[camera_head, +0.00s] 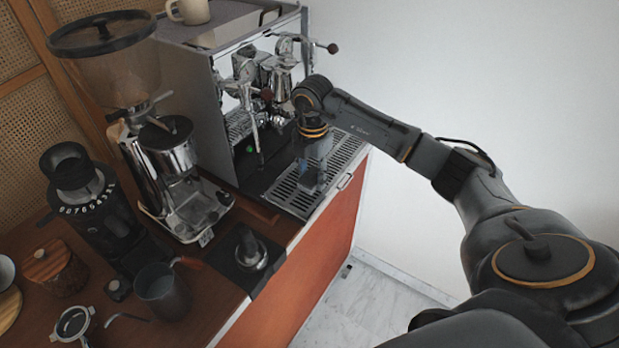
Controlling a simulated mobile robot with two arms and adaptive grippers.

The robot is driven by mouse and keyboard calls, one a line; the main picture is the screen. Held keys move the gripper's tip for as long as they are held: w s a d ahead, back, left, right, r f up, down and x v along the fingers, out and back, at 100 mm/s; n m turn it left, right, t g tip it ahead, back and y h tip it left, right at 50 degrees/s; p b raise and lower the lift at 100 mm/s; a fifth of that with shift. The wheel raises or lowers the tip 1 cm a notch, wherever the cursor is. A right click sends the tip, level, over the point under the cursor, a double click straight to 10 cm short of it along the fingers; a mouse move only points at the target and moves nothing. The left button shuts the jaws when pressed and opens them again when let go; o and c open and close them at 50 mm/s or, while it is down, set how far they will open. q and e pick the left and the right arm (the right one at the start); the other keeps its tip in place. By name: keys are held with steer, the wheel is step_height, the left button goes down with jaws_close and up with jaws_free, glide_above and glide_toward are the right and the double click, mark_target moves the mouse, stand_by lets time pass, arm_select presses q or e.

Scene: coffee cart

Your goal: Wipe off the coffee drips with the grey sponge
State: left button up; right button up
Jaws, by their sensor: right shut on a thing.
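My right gripper (313,178) reaches in from the right and points down at the slatted metal drip tray (341,150) of the espresso machine. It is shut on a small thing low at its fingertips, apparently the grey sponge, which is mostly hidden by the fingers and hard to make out. The fingertips are at or just above the tray; I cannot tell whether the sponge touches it. No coffee drips can be made out at this size. My left gripper is not in view.
The espresso machine (201,85) with its portafilters and steam wands stands close behind the gripper. A grinder (170,150) stands left of it. A tamper (250,250) on a dark mat and a dark pitcher (163,290) are near the front edge. The floor at right is clear.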

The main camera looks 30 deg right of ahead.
steer(key=shift+w+d, duration=0.3)
steer(key=shift+d, duration=0.35)
steer(key=shift+w+d, duration=0.25)
steer(key=shift+d, duration=0.35)
steer(key=shift+w+d+b, duration=0.35)
steer(key=shift+d+b, duration=0.05)
steer(key=shift+d, duration=0.45)
steer(key=shift+w+d+b, duration=0.3)
steer(key=shift+d+b, duration=0.1)
steer(key=shift+d, duration=0.45)
steer(key=shift+s+a+p, duration=0.2)
steer(key=shift+a+p, duration=0.15)
steer(key=shift+a, duration=0.1)
steer(key=shift+s+a+p, duration=0.2)
steer(key=shift+a+p, duration=0.15)
steer(key=shift+a, duration=0.1)
steer(key=shift+s+a+p, duration=0.25)
steer(key=shift+a, duration=0.45)
steer(key=shift+s+a+p, duration=0.25)
steer(key=shift+a, duration=0.45)
steer(key=shift+s+a+f+p, duration=0.15)
steer(key=shift+s+a, duration=0.15)
steer(key=shift+a, duration=0.35)
steer(key=shift+s+a+f+p, duration=0.15)
steer(key=shift+s+a, duration=0.15)
steer(key=shift+a, duration=0.35)
steer(key=shift+r, duration=0.15)
